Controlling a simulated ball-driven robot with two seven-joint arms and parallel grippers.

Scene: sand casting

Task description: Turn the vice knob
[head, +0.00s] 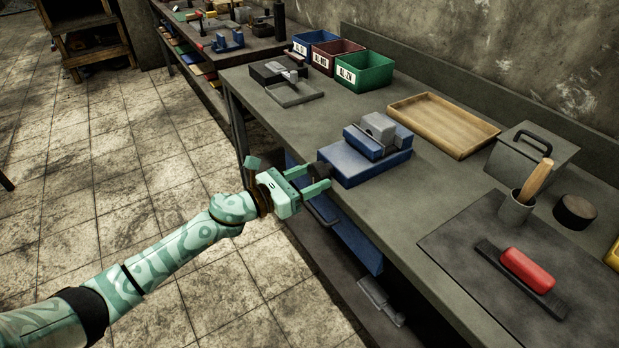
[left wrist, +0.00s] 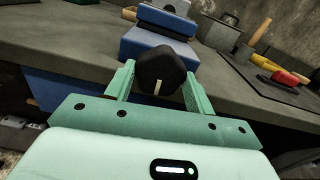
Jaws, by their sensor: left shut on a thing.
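The vice (head: 372,150) is blue with a grey block in its jaws and sits at the front edge of the workbench. Its black knob (left wrist: 160,70) faces my left wrist camera and carries a pale line mark, which points down and is nearly upright. My left gripper (head: 318,182) is at the bench's front edge, with its two green fingers on either side of the knob, shut on it. In the head view the knob is mostly hidden by the fingers. The vice also shows behind the knob in the left wrist view (left wrist: 150,42). My right gripper is in neither view.
A wooden tray (head: 445,108), a grey box with a handle (head: 530,160), and green (head: 366,76), red (head: 333,58) and blue bins stand behind the vice. A red-handled tool (head: 527,268) lies on a dark mat at right. Floor left of the bench is clear.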

